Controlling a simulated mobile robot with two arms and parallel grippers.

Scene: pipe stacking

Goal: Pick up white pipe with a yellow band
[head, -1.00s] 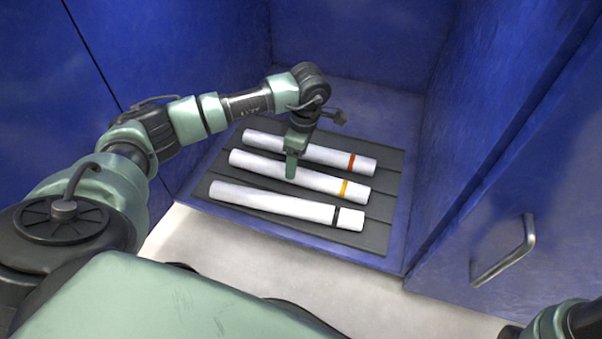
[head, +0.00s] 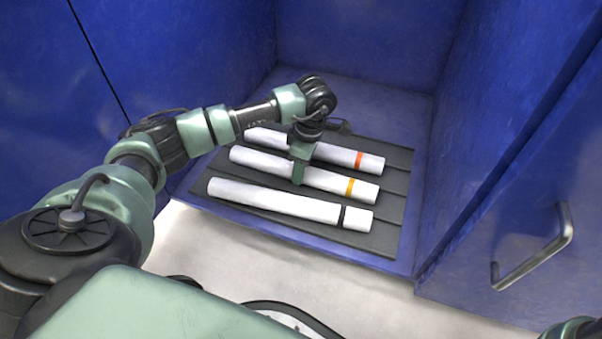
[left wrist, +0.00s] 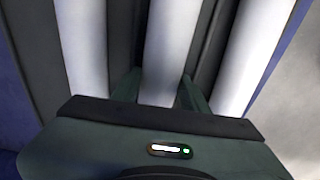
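The white pipe with a yellow band (head: 326,180) lies in the middle of three pipes on a dark grooved rack, its banded end to the right. My left gripper (head: 299,172) points down over its middle. In the left wrist view the pipe (left wrist: 168,50) runs between the two fingers (left wrist: 162,88), one on each side. Whether the fingers touch it is not clear, and their tips are partly hidden. My right gripper is not in view; only part of my right arm shows at the bottom right.
A white pipe with a red-orange band (head: 340,156) lies behind, and one with a black band (head: 270,201) in front, both close to the middle pipe. The dark rack (head: 396,186) sits in a blue cabinet bay with a side wall (head: 490,110). A metal handle (head: 535,258) is at the right.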

